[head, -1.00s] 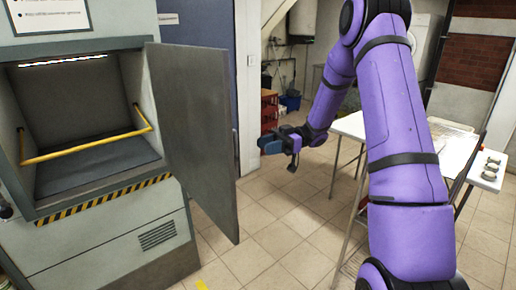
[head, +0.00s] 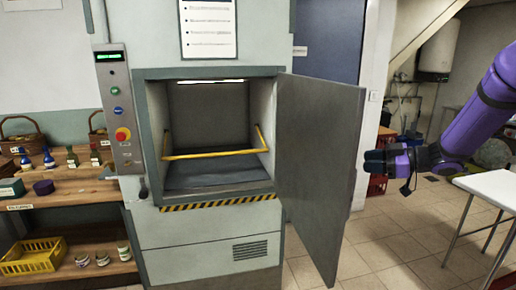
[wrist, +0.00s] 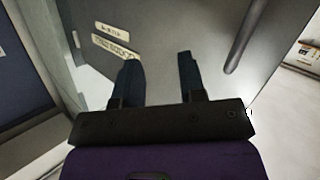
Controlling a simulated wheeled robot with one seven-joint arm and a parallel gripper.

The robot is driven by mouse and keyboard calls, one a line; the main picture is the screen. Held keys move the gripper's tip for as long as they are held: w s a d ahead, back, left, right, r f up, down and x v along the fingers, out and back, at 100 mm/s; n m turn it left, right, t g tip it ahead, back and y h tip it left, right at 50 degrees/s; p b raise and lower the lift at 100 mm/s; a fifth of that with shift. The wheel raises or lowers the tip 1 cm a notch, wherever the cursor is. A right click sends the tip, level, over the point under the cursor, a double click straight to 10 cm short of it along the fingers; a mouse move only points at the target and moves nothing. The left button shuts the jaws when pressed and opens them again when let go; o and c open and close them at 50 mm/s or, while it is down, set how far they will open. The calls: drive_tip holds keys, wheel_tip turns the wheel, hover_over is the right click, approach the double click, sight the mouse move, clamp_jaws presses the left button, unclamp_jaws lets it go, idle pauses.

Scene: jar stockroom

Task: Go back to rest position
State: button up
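My gripper (head: 375,162) is at the right in the head view, at the end of my purple arm. It is just right of the open grey door of the machine. In the wrist view my gripper (wrist: 158,75) has its two dark fingers apart with nothing between them. The grey door (head: 318,165) hangs open to the right and also fills much of the wrist view (wrist: 210,35), with two labels and a dark handle. The machine's chamber (head: 208,125) is lit, has a yellow bar across it and looks empty.
A control panel (head: 119,110) with a red button is left of the chamber. Wooden shelves (head: 70,200) with bottles, baskets and a yellow crate (head: 32,256) stand further left. A white table (head: 490,188) is at the right. Tiled floor (head: 385,250) is free between door and table.

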wheel_tip(320, 180, up, 9)
drive_tip(key=m+t+h, duration=0.4)
drive_tip(key=t+h, duration=0.2)
drive_tip(key=h, duration=0.1)
drive_tip(key=s+d+r+m+h, duration=0.3)
drive_tip(key=s+r+m+h, duration=0.25)
drive_tip(key=s+h, duration=0.2)
drive_tip(key=s+a+f+m+g, duration=0.1)
drive_tip(key=s+a+m+g, duration=0.1)
drive_tip(key=s, duration=0.7)
drive_tip(key=s+a+f+m+g, duration=0.2)
drive_tip(key=s+g, duration=0.1)
drive_tip(key=s, duration=0.6)
drive_tip(key=s+a+f+m+g+y, duration=0.1)
drive_tip(key=s+a+f+m+g, duration=0.1)
drive_tip(key=s, duration=0.8)
drive_tip(key=shift+f+g, duration=0.15)
drive_tip(key=shift+g, duration=0.35)
